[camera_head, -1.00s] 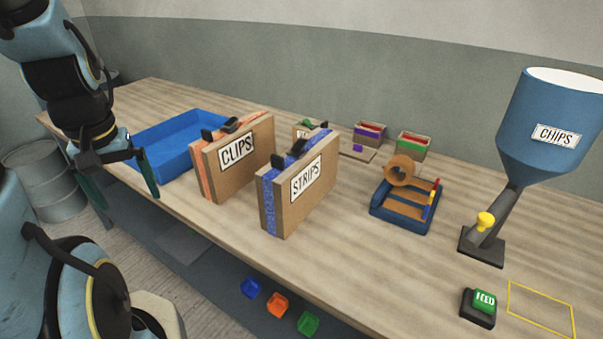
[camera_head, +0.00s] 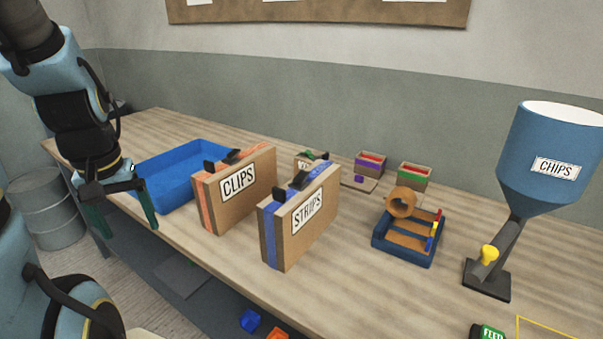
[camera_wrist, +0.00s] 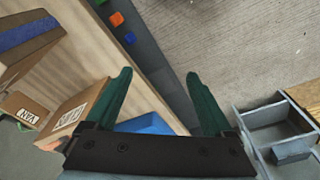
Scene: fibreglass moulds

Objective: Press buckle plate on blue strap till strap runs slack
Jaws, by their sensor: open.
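The blue strap (camera_head: 269,240) runs round the cardboard box labelled STRIPS (camera_head: 300,232), which stands upright on the bench. Black buckle parts (camera_head: 299,181) sit on the strap at the top of the box. Whether the strap is tight or slack is hard to tell. My gripper (camera_head: 128,230) is open and empty, off the bench's front edge at the left, well away from the buckle. In the wrist view its green fingers (camera_wrist: 159,75) are spread apart, and the blue strap (camera_wrist: 28,32) shows at upper left; the buckle is not visible there.
The CLIPS box (camera_head: 236,195) with an orange strap and a blue tray (camera_head: 178,168) stand between my gripper and the STRIPS box. A small blue tray (camera_head: 404,255) holds a tan ring. A blue CHIPS hopper (camera_head: 545,160) stands right.

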